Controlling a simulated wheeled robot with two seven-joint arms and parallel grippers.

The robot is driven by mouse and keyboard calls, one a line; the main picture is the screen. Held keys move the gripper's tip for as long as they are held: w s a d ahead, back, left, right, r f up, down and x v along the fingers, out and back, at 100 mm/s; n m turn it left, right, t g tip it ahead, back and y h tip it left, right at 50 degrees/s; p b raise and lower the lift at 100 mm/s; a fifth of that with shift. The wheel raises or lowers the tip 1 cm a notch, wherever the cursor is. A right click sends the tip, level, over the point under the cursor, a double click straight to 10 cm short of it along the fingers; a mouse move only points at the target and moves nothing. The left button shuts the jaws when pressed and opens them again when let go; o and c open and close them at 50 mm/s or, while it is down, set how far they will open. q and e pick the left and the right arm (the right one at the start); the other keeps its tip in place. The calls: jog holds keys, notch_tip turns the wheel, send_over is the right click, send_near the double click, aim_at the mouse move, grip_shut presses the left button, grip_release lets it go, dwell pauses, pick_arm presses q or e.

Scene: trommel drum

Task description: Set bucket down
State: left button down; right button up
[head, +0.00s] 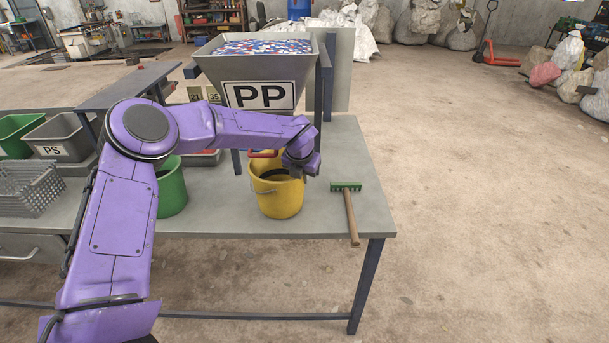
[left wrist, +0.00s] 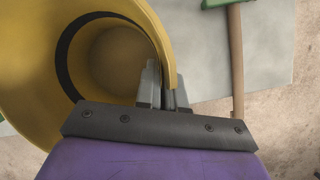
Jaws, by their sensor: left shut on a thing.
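A yellow bucket (head: 277,196) is upright at the front of the grey table (head: 230,222), below the hopper marked PP (head: 262,96). I cannot tell whether its base touches the tabletop. My left gripper (head: 299,172) is at the bucket's right rim. In the left wrist view my gripper (left wrist: 168,92) is shut on the rim of the bucket (left wrist: 35,80), one finger inside and one outside. The bucket's inside looks empty, with a dark band around it. The fingertips are mostly hidden in the head view. My right gripper is not in view.
A green-headed brush with a wooden handle (head: 351,215) lies right of the bucket, its handle over the table's front edge. A green bucket (head: 172,188) stands to the left, partly behind my arm. A grey basket (head: 30,188) and a PS bin (head: 62,138) are farther left.

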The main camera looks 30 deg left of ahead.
pick_arm(q)
jog(key=shift+f, duration=0.3)
jog(key=c, duration=1.2)
grip_release()
jog(key=shift+w+d+f, duration=0.1)
jog(key=shift+w+f, duration=0.1)
jog(key=shift+w, duration=0.25)
jog(key=shift+c, duration=0.2)
jog(key=shift+s+r, duration=0.3)
jog(key=shift+r, duration=0.35)
jog(key=b+v, duration=0.1)
jog(key=v, duration=0.6)
